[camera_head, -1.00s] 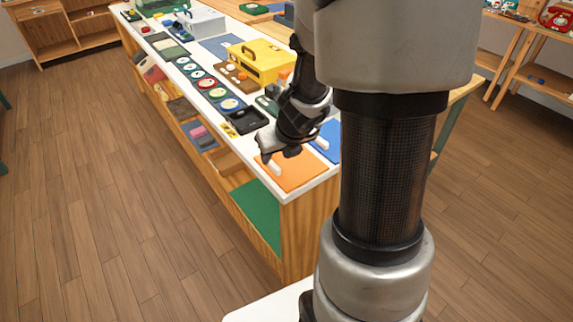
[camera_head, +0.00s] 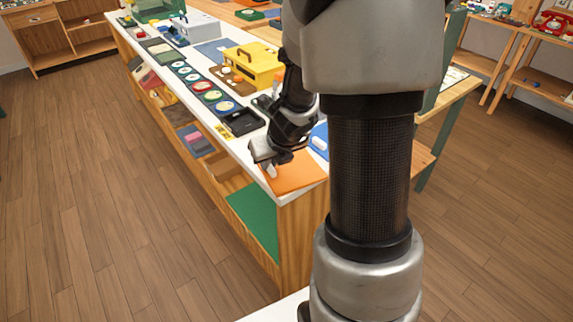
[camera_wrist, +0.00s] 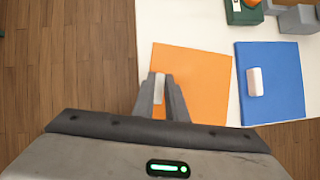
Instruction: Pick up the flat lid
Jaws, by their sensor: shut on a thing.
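The flat orange lid (camera_head: 300,174) is a square panel with a small white handle, at the near corner of the white-topped counter. It fills the middle of the wrist view (camera_wrist: 205,88). My gripper (camera_head: 269,166) is over the lid's left side. In the wrist view my gripper's fingers (camera_wrist: 160,80) are on either side of the white handle (camera_wrist: 160,83) and shut on it. A flat blue panel with its own white handle (camera_wrist: 271,83) lies just right of the orange one. I cannot tell whether the orange lid is touching the counter.
The counter (camera_wrist: 185,22) holds a black tray (camera_head: 243,121), a yellow box (camera_head: 255,66) and a row of round dials farther back. Open shelves lie below its left side. Wooden floor (camera_head: 90,180) is clear on the left.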

